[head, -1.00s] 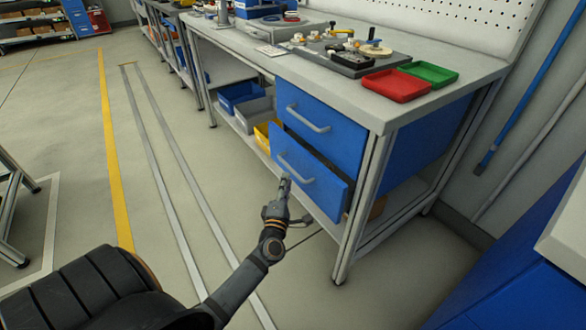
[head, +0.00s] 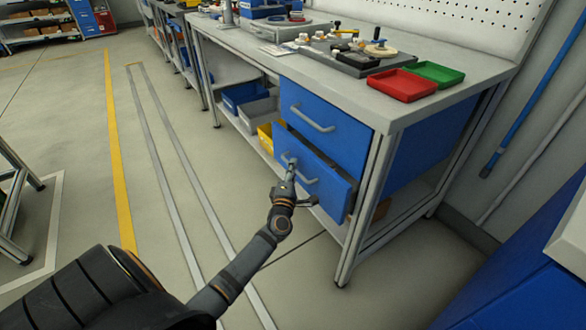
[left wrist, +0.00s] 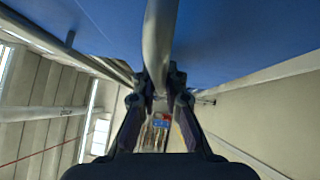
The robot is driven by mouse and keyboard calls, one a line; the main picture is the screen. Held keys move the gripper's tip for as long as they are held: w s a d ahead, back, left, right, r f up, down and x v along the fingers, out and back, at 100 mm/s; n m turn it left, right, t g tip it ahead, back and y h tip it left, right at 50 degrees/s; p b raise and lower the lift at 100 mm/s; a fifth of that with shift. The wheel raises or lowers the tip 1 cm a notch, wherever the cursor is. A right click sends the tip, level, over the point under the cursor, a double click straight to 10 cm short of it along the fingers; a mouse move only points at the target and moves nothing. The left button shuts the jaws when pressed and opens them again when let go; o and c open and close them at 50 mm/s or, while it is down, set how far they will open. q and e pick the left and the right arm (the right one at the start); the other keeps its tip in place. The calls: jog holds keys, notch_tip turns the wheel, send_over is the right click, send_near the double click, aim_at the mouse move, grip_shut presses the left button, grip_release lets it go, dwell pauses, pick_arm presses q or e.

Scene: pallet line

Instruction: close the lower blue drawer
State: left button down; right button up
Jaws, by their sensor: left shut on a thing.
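The lower blue drawer (head: 328,186) sits under the workbench top and stands partly pulled out, its front ahead of the closed upper blue drawer (head: 335,128). Its grey bar handle (head: 306,179) runs across its front. My left gripper (head: 290,166) is at the left part of this handle and shut on it. In the left wrist view, the handle (left wrist: 159,45) passes between the two fingers of my left gripper (left wrist: 160,92), with the blue drawer front (left wrist: 235,30) behind. My right gripper is not in view.
Blue, grey and yellow bins (head: 258,110) stand on the shelf left of the drawers. Red (head: 402,84) and green (head: 436,73) trays lie on the benchtop (head: 400,112). A bench leg (head: 358,228) stands right of the drawer. The floor in front is clear.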

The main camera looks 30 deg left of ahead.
aim_at(304, 167)
pick_arm(q)
jog(key=w, duration=0.1)
jog(key=w+d, duration=0.1)
jog(key=w, duration=0.2)
jog(key=shift+d+b, duration=0.35)
jog(key=shift+r, duration=0.1)
jog(key=c, duration=1.7)
grip_release()
jog(key=shift+w, duration=0.15)
jog(key=shift+d, duration=0.1)
jog(key=v, duration=1.2)
